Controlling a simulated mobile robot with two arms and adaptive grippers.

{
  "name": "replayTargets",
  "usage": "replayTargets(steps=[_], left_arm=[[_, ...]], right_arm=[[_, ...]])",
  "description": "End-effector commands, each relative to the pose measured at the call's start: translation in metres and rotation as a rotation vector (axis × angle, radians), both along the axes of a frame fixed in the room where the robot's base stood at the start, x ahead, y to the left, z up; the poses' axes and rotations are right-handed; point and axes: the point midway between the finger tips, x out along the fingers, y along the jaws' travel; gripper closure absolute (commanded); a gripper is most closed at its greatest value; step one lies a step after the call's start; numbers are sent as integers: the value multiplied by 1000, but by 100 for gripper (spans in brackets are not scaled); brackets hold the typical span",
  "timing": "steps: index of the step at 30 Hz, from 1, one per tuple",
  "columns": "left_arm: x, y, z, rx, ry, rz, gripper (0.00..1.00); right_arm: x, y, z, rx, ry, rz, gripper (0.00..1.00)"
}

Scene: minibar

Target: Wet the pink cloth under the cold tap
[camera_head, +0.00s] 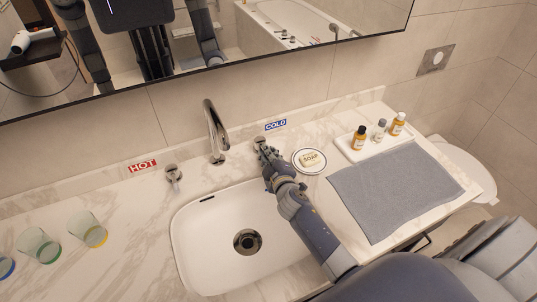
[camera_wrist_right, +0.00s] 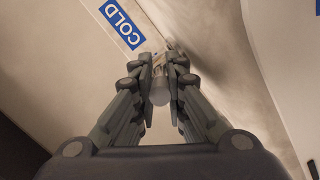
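The cold tap handle (camera_head: 259,141) stands on the counter below the blue COLD label. My right gripper (camera_head: 266,154) is at this handle. In the right wrist view, the metal handle (camera_wrist_right: 160,92) sits between the fingers of my right gripper (camera_wrist_right: 161,76), which look closed against its two sides. The curved spout (camera_head: 215,132) stands left of it over the white sink (camera_head: 215,225), and no water shows. The hot tap handle (camera_head: 173,174) is by the HOT label. The pink cloth is not seen in either view. My left gripper is not directly in view.
A soap dish (camera_head: 309,160) is close right of my right gripper. Farther right are a tray (camera_head: 370,146) with small bottles and a grey towel (camera_head: 392,190). Glasses (camera_head: 86,228) stand at the left. A mirror (camera_head: 280,30) hangs behind the counter.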

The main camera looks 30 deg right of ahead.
Motion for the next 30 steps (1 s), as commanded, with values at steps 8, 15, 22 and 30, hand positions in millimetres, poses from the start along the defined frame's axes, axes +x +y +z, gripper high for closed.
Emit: replayTargets(steps=[8,15,22,30], left_arm=[[0,1,19,1,1,-1,46],[0,1,25,1,2,-1,46],[0,1,25,1,2,0,46],[0,1,25,1,1,0,46]], right_arm=[[0,-10,3,-7,3,124,100],[1,-15,1,-2,1,233,100],[1,-16,0,1,0,246,100],[1,-16,-1,0,1,245,79]])
